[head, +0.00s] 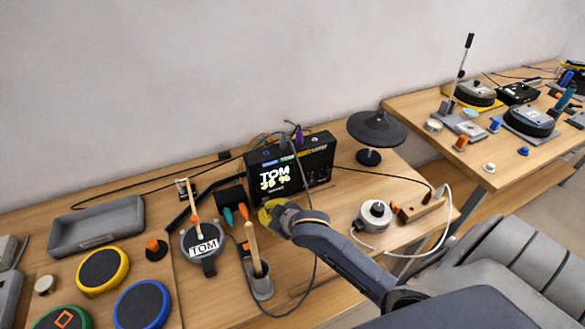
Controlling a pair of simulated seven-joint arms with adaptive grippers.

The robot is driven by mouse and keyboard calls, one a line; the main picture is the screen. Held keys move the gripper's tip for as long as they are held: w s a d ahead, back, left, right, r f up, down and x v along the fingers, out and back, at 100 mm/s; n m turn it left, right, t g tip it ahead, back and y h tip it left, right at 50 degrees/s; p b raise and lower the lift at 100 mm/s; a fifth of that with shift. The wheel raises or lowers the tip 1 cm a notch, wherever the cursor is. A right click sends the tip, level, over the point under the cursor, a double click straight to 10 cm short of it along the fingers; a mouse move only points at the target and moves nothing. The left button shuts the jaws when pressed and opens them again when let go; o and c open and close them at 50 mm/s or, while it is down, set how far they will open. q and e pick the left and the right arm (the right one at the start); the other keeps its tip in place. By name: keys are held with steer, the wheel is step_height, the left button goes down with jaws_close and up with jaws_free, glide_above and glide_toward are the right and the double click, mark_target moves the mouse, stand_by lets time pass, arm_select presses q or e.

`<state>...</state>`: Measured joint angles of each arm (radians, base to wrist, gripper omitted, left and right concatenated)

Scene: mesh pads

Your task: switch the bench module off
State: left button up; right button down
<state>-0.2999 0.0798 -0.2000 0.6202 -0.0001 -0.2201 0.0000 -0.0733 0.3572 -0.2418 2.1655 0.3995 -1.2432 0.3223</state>
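The bench module is a black box (315,160) near the back of the wooden bench, its front face lit with "TOM" and digits below it. A purple item and cables stand at its top and back. My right gripper (272,214) is just in front of the module's lower front, with a yellow part showing at its tip. Its fingers are too small and hidden to tell whether they are open or shut, and I cannot tell whether it touches the module. The module's switch cannot be made out. My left gripper is not in view.
A pad labelled TOM (204,242) and a grey cup (261,281) with sticks stand left of my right gripper. Yellow (102,270) and blue-rimmed pads (142,304) lie farther left. A dark cymbal-like disc (376,128) stands right of the module. A white-cabled round device (375,216) sits farther right.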

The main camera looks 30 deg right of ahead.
steer(key=shift+w, duration=0.35)
stand_by(0.7)
steer(key=shift+s, duration=0.1)
steer(key=shift+s+a, duration=0.1)
steer(key=shift+s, duration=0.65)
steer(key=shift+s+a, duration=0.2)
steer(key=shift+s, duration=1.3)
steer(key=shift+s+a, duration=0.2)
steer(key=shift+s, duration=1.25)
